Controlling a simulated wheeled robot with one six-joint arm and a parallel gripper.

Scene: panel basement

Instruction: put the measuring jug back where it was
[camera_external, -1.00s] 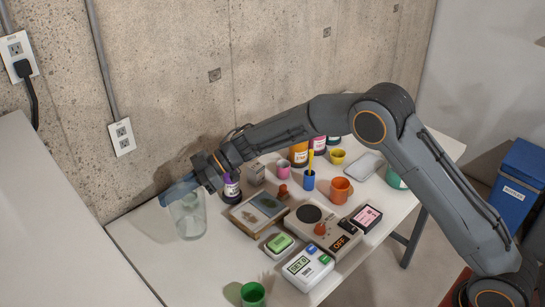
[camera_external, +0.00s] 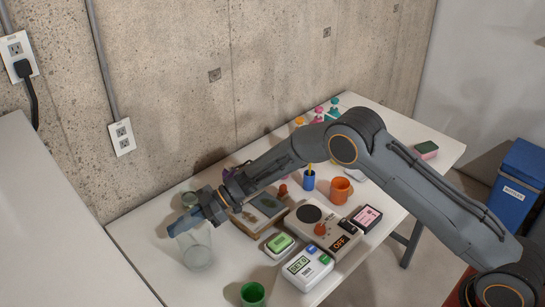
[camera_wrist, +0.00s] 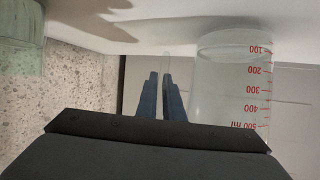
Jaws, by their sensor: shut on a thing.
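The measuring jug (camera_external: 197,253) is clear, with red graduations up to 500 ml. It is at the near left part of the table in the external view. In the wrist view the jug (camera_wrist: 232,85) stands right of my fingers, its scale upside down in the picture. My gripper (camera_external: 180,226) is shut on the jug at its side. In the wrist view my fingers (camera_wrist: 162,95) are close together, with a thin clear piece between them, likely the handle. I cannot tell whether the jug's base touches the table.
A clear greenish glass vessel (camera_external: 189,200) stands behind the jug; it also shows in the wrist view (camera_wrist: 22,45). A green cup (camera_external: 253,294) stands in front.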

